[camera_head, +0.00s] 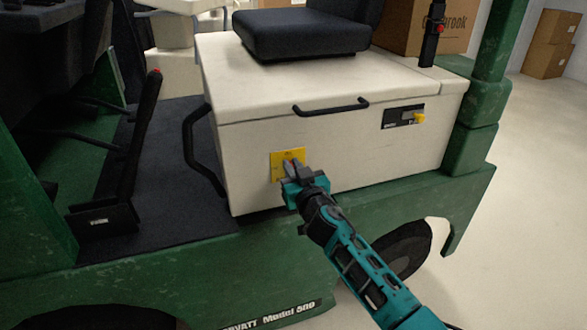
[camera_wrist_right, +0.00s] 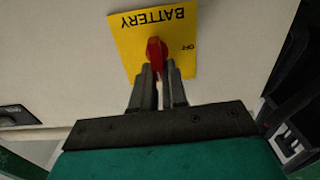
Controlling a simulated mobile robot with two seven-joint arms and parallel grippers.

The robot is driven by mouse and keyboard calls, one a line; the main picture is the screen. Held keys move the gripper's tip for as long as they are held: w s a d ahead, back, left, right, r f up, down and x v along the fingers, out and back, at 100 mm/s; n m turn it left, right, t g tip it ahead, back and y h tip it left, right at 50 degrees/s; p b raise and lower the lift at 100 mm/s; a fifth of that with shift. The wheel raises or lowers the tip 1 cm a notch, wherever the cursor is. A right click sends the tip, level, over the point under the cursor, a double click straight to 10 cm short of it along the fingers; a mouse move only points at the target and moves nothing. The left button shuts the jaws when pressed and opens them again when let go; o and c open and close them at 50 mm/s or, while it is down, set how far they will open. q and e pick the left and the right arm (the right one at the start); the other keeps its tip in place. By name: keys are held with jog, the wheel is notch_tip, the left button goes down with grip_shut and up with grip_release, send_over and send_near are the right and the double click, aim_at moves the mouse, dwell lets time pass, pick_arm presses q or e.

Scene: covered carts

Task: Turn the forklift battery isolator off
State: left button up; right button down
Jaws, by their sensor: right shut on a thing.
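The battery isolator is a red knob (camera_wrist_right: 156,54) on a yellow plate (camera_head: 276,166) on the side of the forklift's cream seat box. In the right wrist view the plate (camera_wrist_right: 186,29) reads BATTERY and OFF, upside down. My right gripper (camera_head: 294,170) reaches the plate from the lower right. In the wrist view its fingers (camera_wrist_right: 160,72) are shut on the red knob, one on each side. The fingers hide the knob's lower part, and I cannot tell which setting it points to. My left gripper is not in view.
The cream box (camera_head: 240,150) has a black handle (camera_head: 331,107) and a panel with a yellow part (camera_head: 419,117) to the right. A black seat (camera_head: 300,35) is on top. Open floor (camera_head: 515,200) is at right.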

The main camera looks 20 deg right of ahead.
jog(key=shift+a+f+n+b, duration=0.25)
jog(key=shift+f+n, duration=0.05)
jog(key=shift+n, duration=2.6)
jog(key=shift+a+f+n+b, duration=0.3)
jog(key=shift+n, duration=2.6)
jog(key=shift+a+f+n+b, duration=0.25)
jog(key=shift+f+n, duration=0.05)
jog(key=shift+n, duration=2.6)
jog(key=c, duration=1.2)
grip_release()
jog(key=shift+o, duration=0.2)
jog(key=shift+s, duration=0.15)
